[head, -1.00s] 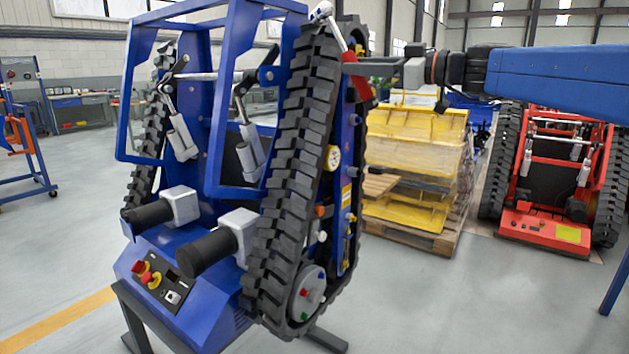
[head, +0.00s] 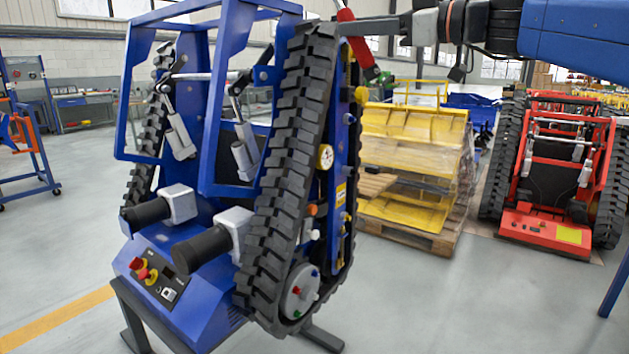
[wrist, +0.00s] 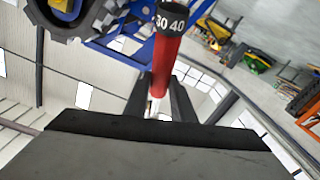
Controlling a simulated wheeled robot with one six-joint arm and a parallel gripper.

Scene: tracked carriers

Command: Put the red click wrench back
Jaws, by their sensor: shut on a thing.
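The red click wrench (head: 361,50) is in my gripper (head: 350,27), beside the upper right side of the blue tracked carrier (head: 190,290). It is tilted, and its upper end is cut off by the top of the head view. In the wrist view the red handle (wrist: 165,62) runs between the two dark fingers of my gripper (wrist: 160,100), which are shut on it. A black band marked 30 and 40 shows on the wrench. The wrench's resting place cannot be made out.
The carrier's black track (head: 295,150) stands close beside the wrench, with small knobs and a gauge (head: 325,157) on its side. Yellow parts on a pallet (head: 410,235) and a red tracked machine (head: 545,225) stand behind. Grey floor is open at front right.

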